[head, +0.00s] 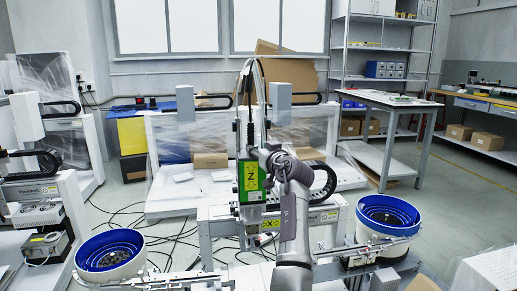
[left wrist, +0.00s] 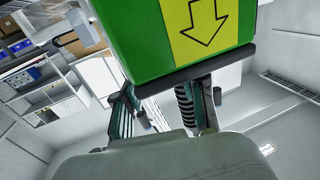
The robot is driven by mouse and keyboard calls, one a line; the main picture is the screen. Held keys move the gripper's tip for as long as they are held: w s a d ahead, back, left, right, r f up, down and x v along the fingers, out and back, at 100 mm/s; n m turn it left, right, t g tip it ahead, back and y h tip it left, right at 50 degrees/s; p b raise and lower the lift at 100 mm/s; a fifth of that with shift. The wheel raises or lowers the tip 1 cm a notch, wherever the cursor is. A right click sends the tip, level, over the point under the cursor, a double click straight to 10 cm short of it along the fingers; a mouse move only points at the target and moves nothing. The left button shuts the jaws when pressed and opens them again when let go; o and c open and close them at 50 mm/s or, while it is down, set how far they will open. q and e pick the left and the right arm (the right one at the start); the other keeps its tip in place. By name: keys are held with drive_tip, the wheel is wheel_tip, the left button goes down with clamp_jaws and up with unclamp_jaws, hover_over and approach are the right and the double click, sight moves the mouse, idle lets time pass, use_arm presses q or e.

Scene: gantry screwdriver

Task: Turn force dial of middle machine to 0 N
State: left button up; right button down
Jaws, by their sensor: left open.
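The middle machine (head: 325,215) is a gantry with a green block (head: 251,183) marked Z on its vertical axis. My left arm rises from the bottom of the head view in front of it. My left gripper (head: 266,153) is beside the upper part of the green block. In the left wrist view the open fingers (left wrist: 163,95) are apart, with the green block (left wrist: 150,40) and its yellow arrow label close beyond them. I see nothing between the fingers. I cannot make out the force dial in either view. My right gripper is not in view.
Blue-lined round feeder bowls stand at left (head: 110,252) and right (head: 388,216). Another machine (head: 40,190) stands at the left edge with a control box (head: 46,246). Cables (head: 170,232) lie on the floor. A white table (head: 390,101) stands at the back right; open floor lies beside it.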

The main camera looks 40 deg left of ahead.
use_arm(q)
drive_tip(key=v, duration=1.2)
